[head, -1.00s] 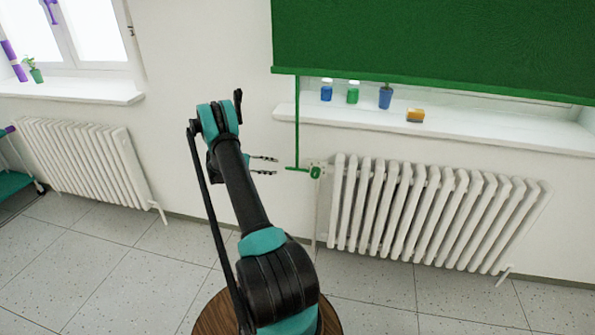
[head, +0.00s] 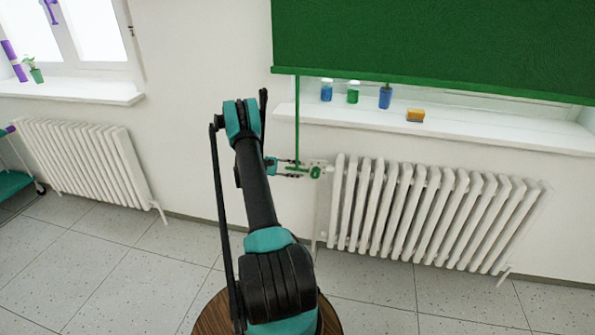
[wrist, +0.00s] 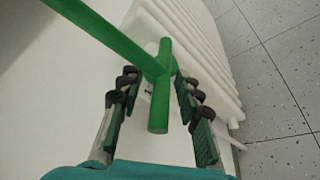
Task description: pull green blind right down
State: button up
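The green blind (head: 420,45) covers the upper part of the right window, with its bottom edge above the sill. A thin green pull rod (head: 297,120) hangs from its left lower corner and ends in a short crossbar handle. In the wrist view the handle (wrist: 161,85) lies between the two fingers of my gripper (wrist: 158,105). The fingers stand apart on both sides of it, with visible gaps, so it is not gripped. In the head view my gripper (head: 300,169) is at the handle, left of the radiator.
A white radiator (head: 430,215) stands just right of my gripper, under the right window. The sill (head: 480,126) holds small jars, a blue pot and a yellow-brown block. Another radiator (head: 80,165) is at left. Tiled floor lies below.

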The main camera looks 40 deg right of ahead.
jog(key=c, duration=0.7)
grip_shut()
jog(key=shift+f, duration=0.1)
